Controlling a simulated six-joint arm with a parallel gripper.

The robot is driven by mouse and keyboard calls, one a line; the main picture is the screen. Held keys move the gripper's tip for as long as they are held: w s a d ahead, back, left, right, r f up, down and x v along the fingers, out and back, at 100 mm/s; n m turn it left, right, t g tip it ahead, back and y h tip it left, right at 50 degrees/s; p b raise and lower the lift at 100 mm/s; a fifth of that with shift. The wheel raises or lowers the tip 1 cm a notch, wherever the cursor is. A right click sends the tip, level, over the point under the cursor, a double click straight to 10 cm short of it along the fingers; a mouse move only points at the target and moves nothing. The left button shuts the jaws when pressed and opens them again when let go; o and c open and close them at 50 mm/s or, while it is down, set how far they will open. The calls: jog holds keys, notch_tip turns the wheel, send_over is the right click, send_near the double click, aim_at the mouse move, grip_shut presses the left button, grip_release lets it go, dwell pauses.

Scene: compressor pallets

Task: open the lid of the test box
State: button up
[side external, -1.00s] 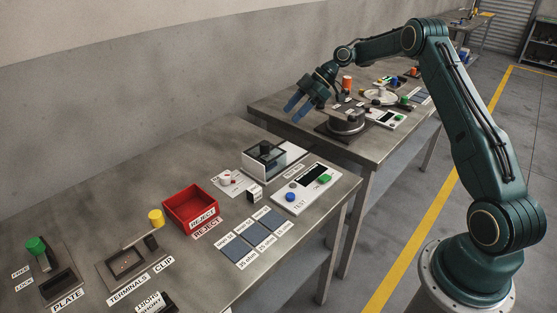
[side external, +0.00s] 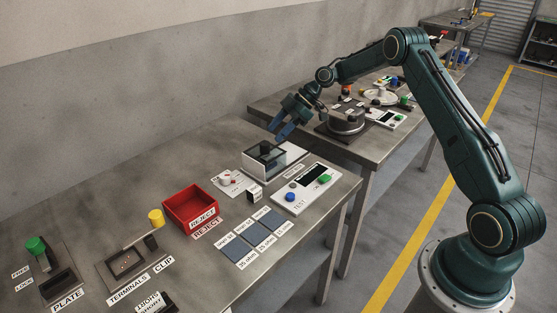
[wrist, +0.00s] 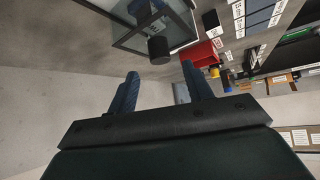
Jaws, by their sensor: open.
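The test box (side external: 262,169) is a clear-walled case with dark edges on the near table, behind the TEST panel. Its lid looks shut. A black knob (wrist: 158,48) stands out from the box in the wrist view, where the box's glass (wrist: 150,22) shows at the top. My gripper (side external: 279,134) is just above and behind the box, its blue fingers pointing down toward it. In the wrist view the fingers (wrist: 160,76) are apart with nothing between them, and the knob lies just beyond their tips.
The white TEST panel (side external: 299,198) with blue and green buttons is in front of the box. A small dial plate (side external: 228,185) and the red REJECT bin (side external: 184,213) stand to the left. Another table with a round fixture (side external: 345,122) is behind.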

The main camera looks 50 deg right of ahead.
aim_at(267, 143)
jog(key=shift+x, duration=3.15)
grip_shut()
jog(key=shift+d, duration=0.1)
